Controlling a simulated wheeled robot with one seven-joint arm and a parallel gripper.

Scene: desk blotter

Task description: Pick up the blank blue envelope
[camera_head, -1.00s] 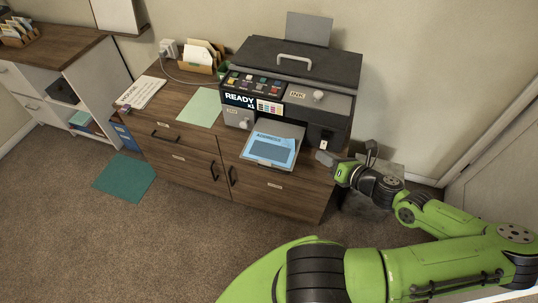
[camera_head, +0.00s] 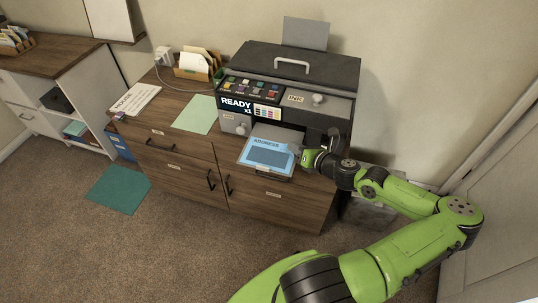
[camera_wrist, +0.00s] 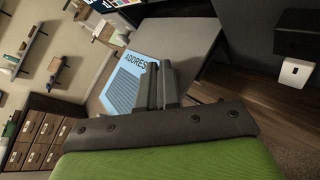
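A light blue envelope (camera_head: 268,154) printed with ADDRESS and a darker blue panel lies at the printer's front output tray. It is not blank. In the wrist view the envelope (camera_wrist: 125,82) lies beyond my fingers, which hide the end of the lettering. My gripper (camera_head: 297,152) is at the envelope's right edge. In the wrist view its two fingers (camera_wrist: 160,82) stand close together with a narrow gap. I cannot tell whether the envelope's edge is between them.
The printer (camera_head: 290,85) with its READY display stands on a wooden cabinet (camera_head: 180,150). A pale green sheet (camera_head: 195,114) and a HOURS card (camera_head: 135,99) lie to the left. A file holder (camera_head: 197,68) stands behind. A teal sheet (camera_head: 118,189) lies on the floor.

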